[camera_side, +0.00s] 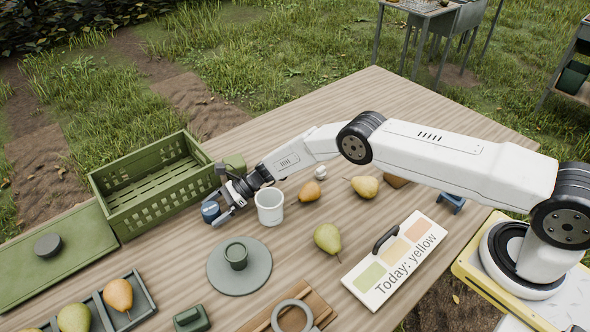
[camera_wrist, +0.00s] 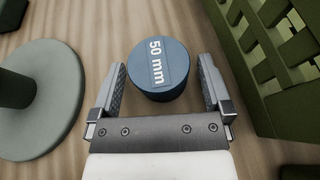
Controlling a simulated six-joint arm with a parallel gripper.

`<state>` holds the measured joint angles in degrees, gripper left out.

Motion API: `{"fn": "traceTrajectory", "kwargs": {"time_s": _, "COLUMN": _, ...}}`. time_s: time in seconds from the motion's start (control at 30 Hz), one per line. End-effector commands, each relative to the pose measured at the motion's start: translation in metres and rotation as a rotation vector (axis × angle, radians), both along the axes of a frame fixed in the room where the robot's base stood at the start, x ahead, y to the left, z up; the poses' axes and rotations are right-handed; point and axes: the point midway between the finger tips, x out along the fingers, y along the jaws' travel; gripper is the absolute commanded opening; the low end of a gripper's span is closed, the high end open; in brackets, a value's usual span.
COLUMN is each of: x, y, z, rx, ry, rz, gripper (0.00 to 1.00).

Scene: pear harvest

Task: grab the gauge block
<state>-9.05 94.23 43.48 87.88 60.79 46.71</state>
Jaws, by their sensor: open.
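The gauge block is a blue cylinder (camera_wrist: 160,75) with a white "50 mm" label on its top. In the wrist view it stands ahead of and partly between my two fingers. In the side view the gauge block (camera_side: 210,211) sits on the table near the crate's front corner. My gripper (camera_side: 222,207) is low over the table beside it. In the wrist view my gripper (camera_wrist: 163,90) is open, with a finger on either side of the block and a gap visible at each side.
A green crate (camera_side: 160,217) stands close by, and its slatted wall (camera_wrist: 262,75) is near my right finger in the wrist view. A round grey-green plate (camera_side: 228,281) with a cup lies on the other side. A white mug (camera_side: 270,206) and several pears are nearby.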

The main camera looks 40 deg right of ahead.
Motion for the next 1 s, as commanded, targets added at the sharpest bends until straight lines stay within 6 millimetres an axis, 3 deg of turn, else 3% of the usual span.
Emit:
{"fn": "traceTrajectory", "kwargs": {"time_s": 0.1, "x": 0.000, "y": 0.000, "z": 0.000, "rx": 0.000, "ry": 0.000, "rz": 0.000, "gripper": 1.00}}
{"fn": "traceTrajectory", "kwargs": {"time_s": 0.13, "x": 0.000, "y": 0.000, "z": 0.000, "rx": 0.000, "ry": 0.000, "rz": 0.000, "gripper": 0.94}}
{"fn": "traceTrajectory", "kwargs": {"time_s": 0.4, "x": 0.000, "y": 0.000, "z": 0.000, "rx": 0.001, "ry": 0.000, "rz": 0.000, "gripper": 0.12}}
{"fn": "traceTrajectory", "kwargs": {"time_s": 1.0, "x": 0.001, "y": 0.000, "z": 0.013, "rx": 0.001, "ry": -0.001, "rz": 0.000, "gripper": 0.11}}
